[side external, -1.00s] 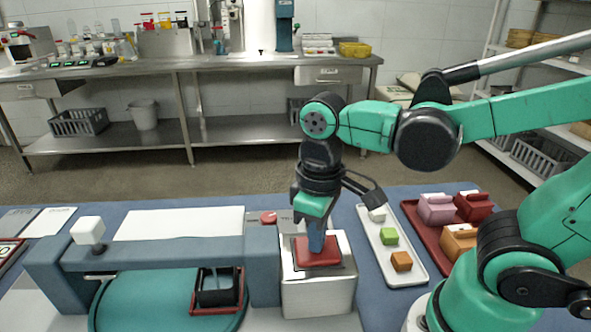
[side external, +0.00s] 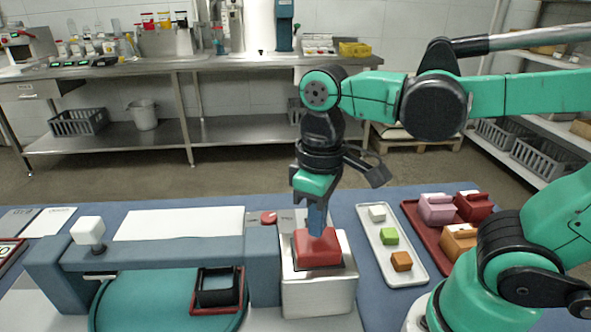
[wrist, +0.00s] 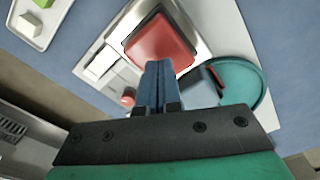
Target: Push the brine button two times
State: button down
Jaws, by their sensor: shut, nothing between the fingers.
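A large square red button (side external: 318,250) sits on top of a steel box (side external: 318,297); no readable label shows on it. Its sides stand up clear of the box top. It also shows in the wrist view (wrist: 162,42), at the top middle. My gripper (side external: 317,233) points down over the button, its blue fingers shut together and empty. In the wrist view the fingertips (wrist: 159,64) overlap the button's near edge. I cannot tell whether they touch it or hover just above.
A small round red knob (side external: 268,217) stands behind the steel box. A blue-grey bridge (side external: 165,252) over a teal disc (side external: 140,302) lies left. A white tray (side external: 413,270) with small blocks and a red tray (side external: 427,233) with lidded boxes lie right.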

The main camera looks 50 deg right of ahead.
jog(key=shift+r, duration=2.15)
jog(key=shift+f, duration=1.75)
jog(key=shift+f, duration=2.05)
dwell(0.5)
dwell(0.3)
jog(key=shift+r, duration=3.8)
